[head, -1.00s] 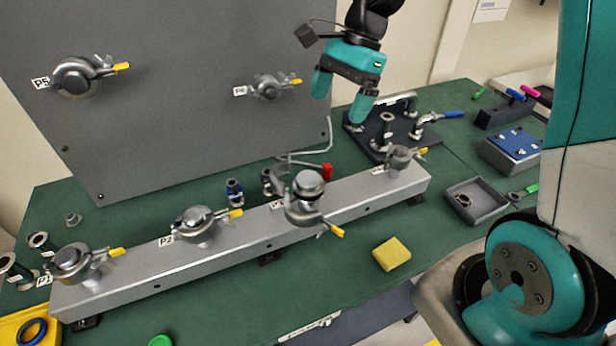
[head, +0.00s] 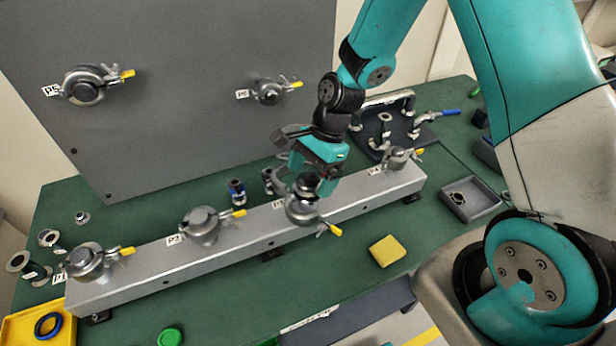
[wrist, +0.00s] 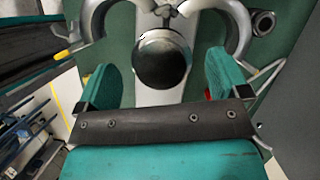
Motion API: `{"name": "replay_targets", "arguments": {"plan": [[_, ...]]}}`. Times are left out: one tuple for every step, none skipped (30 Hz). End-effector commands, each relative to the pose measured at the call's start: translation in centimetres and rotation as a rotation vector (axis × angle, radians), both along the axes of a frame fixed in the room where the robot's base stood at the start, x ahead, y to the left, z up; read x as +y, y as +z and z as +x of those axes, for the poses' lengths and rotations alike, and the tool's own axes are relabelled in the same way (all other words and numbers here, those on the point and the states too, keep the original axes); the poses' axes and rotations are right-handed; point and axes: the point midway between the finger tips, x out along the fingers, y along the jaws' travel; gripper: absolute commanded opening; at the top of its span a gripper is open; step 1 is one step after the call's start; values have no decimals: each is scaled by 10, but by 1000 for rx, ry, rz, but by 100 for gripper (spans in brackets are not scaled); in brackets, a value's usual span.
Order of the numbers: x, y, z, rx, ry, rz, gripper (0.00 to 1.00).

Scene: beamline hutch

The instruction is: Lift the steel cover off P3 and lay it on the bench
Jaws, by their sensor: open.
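The P3 port (head: 304,213) is on the grey rail, with its label partly hidden. Its steel cover (wrist: 162,58) shows a dark round top in the wrist view. Curved clamp arms (wrist: 238,25) stand spread to both sides of it, and a yellow lever (head: 334,230) sticks out at the front right. My gripper (head: 308,182) is directly over P3, pointing down. Its teal fingers are open, one on each side of the cover top, with gaps visible in the wrist view. The fingertips are partly hidden in the head view.
The rail (head: 250,229) also carries clamped P1 (head: 85,262), P2 (head: 200,223) and another port at right. A yellow block (head: 387,251) lies on the green bench (head: 225,295) in front. A grey tray (head: 470,200) stands at right. A tall panel (head: 190,60) rises behind.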

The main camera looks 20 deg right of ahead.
Motion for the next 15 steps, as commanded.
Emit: {"name": "replay_targets", "arguments": {"plan": [[1, -3, -1, 2, 1, 0, 94], [2, -4, -1, 1, 0, 0, 94], [2, -5, -1, -1, 0, -1, 94], [2, -6, 0, -1, 0, -1, 94], [2, -6, 0, -2, -1, 0, 94], [2, -6, 0, -2, -1, 0, 94], [2, -6, 0, -2, -1, 0, 94], [2, -6, 0, -2, -1, 0, 94], [2, -6, 0, -2, -1, 0, 91], [2, -6, 0, -2, -1, 0, 84], [2, -6, 0, -1, 0, -1, 77], [2, -6, 0, -1, 0, -1, 68], [2, -6, 0, -1, 0, -1, 61], [2, -6, 0, -1, 0, -1, 55], [2, -6, 0, -1, 0, -1, 45]]}}
